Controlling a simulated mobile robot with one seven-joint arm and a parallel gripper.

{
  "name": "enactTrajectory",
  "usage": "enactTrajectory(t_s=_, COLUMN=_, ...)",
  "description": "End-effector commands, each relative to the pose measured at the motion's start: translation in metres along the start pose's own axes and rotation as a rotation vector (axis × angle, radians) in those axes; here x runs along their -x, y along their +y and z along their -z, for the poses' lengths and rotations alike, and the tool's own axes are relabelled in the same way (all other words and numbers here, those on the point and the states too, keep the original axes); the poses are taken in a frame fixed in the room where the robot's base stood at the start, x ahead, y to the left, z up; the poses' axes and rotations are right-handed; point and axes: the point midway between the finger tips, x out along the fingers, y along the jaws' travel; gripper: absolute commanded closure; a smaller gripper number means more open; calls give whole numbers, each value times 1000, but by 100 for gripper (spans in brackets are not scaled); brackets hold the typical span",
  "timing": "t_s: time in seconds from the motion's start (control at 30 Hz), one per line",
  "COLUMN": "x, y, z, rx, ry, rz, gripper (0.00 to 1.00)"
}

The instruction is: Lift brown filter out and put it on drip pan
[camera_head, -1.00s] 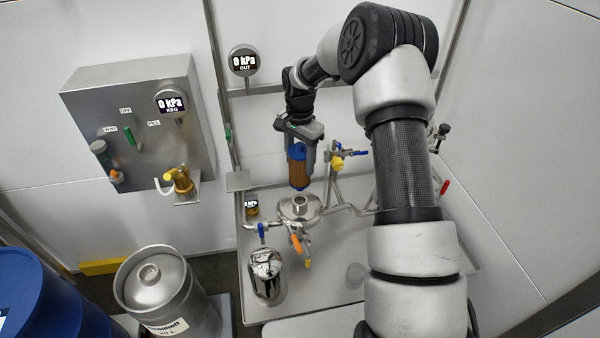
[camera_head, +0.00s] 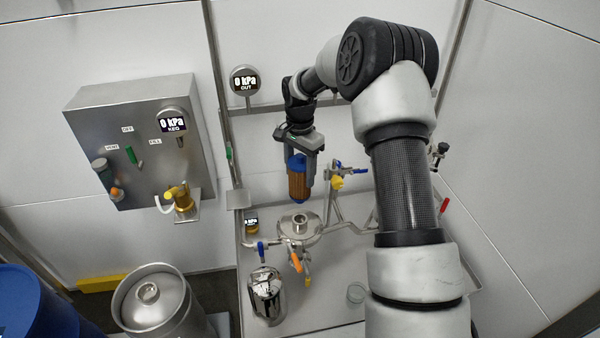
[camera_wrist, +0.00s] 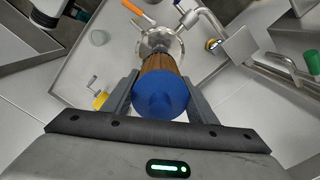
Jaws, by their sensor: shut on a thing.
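The brown filter (camera_head: 298,181) is a ribbed brown cylinder with blue end caps. My gripper (camera_head: 300,172) is shut on it and holds it upright in the air. In the wrist view the blue top cap (camera_wrist: 160,95) sits between the two fingers, with the brown side (camera_wrist: 159,65) beyond it. The open steel filter housing (camera_head: 300,224) stands below the filter, with a clear gap between them in the head view. The drip pan may be the steel tray (camera_head: 326,306) under the housing; I cannot tell for certain.
A shiny steel vessel (camera_head: 266,295) stands in front of the housing. Pipes and valves with blue, yellow and orange handles (camera_head: 296,262) surround the housing. A control box (camera_head: 143,140) hangs at left, above a keg (camera_head: 155,300).

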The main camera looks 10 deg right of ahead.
Motion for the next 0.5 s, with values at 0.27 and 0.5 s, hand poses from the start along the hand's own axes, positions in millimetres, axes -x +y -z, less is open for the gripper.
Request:
enactTrajectory(t_s=0.27, x=10, y=0, z=0, rx=0, ry=1, rz=1, gripper=80)
enactTrajectory(t_s=0.5, x=17, y=0, z=0, rx=0, ry=1, rz=2, gripper=80)
